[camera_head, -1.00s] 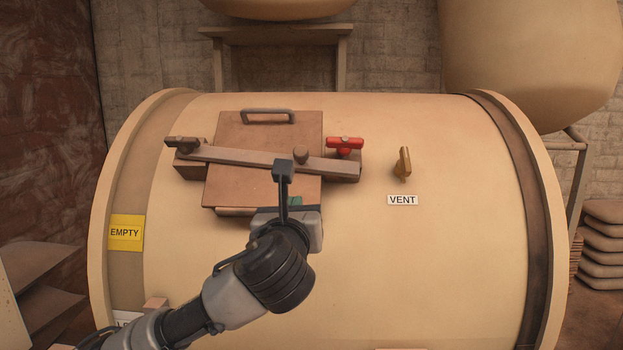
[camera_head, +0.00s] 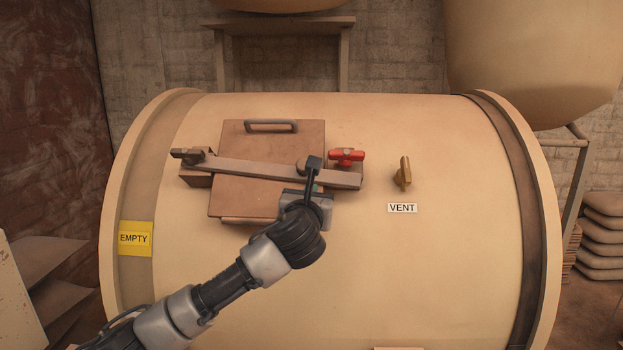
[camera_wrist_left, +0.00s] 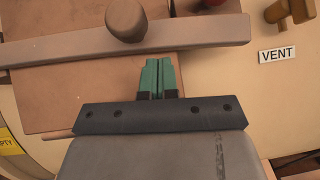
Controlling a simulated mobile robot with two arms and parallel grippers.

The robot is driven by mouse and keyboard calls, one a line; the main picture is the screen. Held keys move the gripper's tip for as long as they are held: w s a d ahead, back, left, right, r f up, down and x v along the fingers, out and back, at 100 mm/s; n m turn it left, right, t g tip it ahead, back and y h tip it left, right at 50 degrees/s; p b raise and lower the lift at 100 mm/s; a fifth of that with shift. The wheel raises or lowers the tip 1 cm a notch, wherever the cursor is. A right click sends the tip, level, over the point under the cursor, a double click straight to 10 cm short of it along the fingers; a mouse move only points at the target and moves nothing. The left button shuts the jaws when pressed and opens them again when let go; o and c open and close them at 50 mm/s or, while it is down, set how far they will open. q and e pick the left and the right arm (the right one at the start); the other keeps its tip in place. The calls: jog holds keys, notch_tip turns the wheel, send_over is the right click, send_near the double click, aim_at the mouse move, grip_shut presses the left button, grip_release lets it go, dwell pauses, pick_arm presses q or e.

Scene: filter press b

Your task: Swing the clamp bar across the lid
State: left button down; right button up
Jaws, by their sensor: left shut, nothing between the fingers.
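The clamp bar (camera_head: 250,171) lies across the brown lid (camera_head: 270,140), from the pivot block at its left to the block under the red knob (camera_head: 346,156) at its right. A round knob stands on the bar; it shows clearly in the left wrist view (camera_wrist_left: 126,20). My left gripper (camera_head: 312,178) is over the lid's lower right, just below the bar. In the left wrist view its green fingertips (camera_wrist_left: 160,76) are together and empty, pointing at the bar with a small gap in the picture. Contact cannot be told. My right gripper is out of view.
The lid has a handle (camera_head: 271,126) at its top edge. A brown vent valve (camera_head: 403,173) sits to the right, above the VENT label (camera_head: 402,208). A yellow EMPTY tag (camera_head: 135,238) is at the left. The tank's (camera_head: 440,270) lower right surface is clear.

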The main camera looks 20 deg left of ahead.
pick_arm(q)
jog(key=shift+w+r, duration=0.3)
jog(key=shift+w, duration=0.1)
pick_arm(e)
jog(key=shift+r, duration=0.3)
pick_arm(q)
jog(key=shift+w+r+n+y, duration=0.45)
jog(key=shift+w+r+n, duration=0.15)
jog(key=shift+r, duration=0.25)
jog(key=shift+w+r+n+y, duration=0.45)
jog(key=shift+w+r+n, duration=0.15)
jog(key=shift+r, duration=0.2)
jog(key=shift+f, duration=0.1)
